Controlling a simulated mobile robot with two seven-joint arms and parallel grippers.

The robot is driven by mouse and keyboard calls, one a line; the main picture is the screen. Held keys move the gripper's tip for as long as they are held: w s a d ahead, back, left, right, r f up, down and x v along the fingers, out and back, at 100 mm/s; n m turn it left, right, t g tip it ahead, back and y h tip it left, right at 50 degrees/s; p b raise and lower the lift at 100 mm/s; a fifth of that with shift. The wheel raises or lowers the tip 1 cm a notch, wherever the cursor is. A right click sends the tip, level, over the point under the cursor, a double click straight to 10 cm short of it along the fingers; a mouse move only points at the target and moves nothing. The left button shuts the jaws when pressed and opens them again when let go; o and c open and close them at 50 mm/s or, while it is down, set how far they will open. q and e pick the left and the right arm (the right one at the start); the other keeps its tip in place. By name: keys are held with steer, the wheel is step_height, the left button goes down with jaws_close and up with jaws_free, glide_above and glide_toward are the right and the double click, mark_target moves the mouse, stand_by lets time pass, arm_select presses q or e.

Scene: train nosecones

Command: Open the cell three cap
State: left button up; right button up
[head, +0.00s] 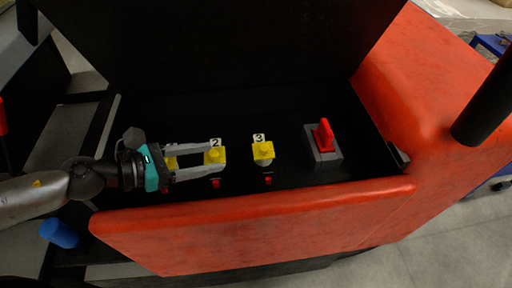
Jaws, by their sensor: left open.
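The cell three cap (262,151) is a yellow piece on a pale round base, under a white label "3", on the black floor of the red nosecone's compartment. It looks seated on its base. A second yellow cap (214,157) stands to its left by the label "2". My left gripper (222,167) reaches in from the left with its fingers open. The fingers lie on the far and near sides of the cap at label 2, and I cannot tell if they touch it. Cap three is to the right of the fingertips, apart from them. My right gripper is not in view.
A red switch handle (325,135) stands on a grey block to the right of cap three. Small red parts (267,181) sit in front of the caps. The red front wall (260,232) and the raised black lid (210,45) bound the compartment.

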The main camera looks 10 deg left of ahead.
mark_target(263, 148)
arm_select(q)
steer(key=p+x, duration=0.4)
steer(key=x, duration=0.9)
steer(key=shift+w+d, duration=0.1)
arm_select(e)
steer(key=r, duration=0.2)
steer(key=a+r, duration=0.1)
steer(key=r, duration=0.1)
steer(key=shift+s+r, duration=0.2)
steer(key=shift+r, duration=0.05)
arm_select(q)
jaws_close()
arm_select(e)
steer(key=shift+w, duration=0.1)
arm_select(q)
steer(key=shift+p, duration=0.3)
